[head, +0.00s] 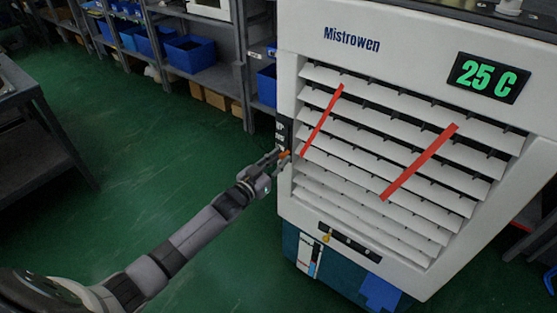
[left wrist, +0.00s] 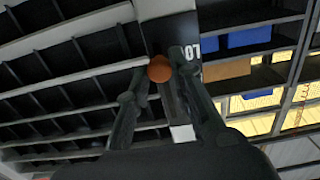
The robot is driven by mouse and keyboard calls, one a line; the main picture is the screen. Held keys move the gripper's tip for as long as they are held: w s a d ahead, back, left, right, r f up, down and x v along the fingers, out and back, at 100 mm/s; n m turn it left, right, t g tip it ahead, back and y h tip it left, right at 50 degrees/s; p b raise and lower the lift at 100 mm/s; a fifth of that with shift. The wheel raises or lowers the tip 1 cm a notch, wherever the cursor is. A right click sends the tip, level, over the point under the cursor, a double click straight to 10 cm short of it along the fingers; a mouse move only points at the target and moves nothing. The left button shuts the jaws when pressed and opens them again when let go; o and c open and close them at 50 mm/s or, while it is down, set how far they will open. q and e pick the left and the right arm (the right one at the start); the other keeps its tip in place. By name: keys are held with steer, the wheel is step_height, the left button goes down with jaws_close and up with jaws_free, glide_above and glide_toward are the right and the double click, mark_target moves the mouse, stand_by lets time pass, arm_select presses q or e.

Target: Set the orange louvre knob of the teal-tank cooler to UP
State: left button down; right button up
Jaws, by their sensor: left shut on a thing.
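The cooler (head: 300,206) is a white cabinet with a louvred front and a teal tank (head: 336,283) at its base. The orange louvre knob (head: 284,154) is at the left edge of the front, beside a dark label strip (head: 282,133). My left gripper (head: 278,157) reaches it from the left and is shut on it. In the left wrist view the round orange knob (left wrist: 160,68) sits between the two fingertips (left wrist: 158,72). White letters on the dark strip are partly hidden by a finger. The knob's exact setting is hard to read. My right gripper is not in view.
Two red ribbons (head: 420,163) lie across the louvres (head: 380,150). A display (head: 488,76) reads 25 C. Shelves with blue bins (head: 190,52) stand behind at the left, and a grey table (head: 40,115) at the far left. Green floor (head: 150,165) is clear between.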

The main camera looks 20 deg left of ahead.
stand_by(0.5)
arm_select(q)
step_height(320, 180, up, 9)
steer(key=p, duration=0.7)
steer(key=shift+f, duration=0.15)
steer(key=shift+w, duration=0.1)
steer(key=c, duration=1.8)
jaws_free()
steer(key=o, duration=0.4)
steer(key=shift+f, duration=0.1)
steer(key=v, duration=1.2)
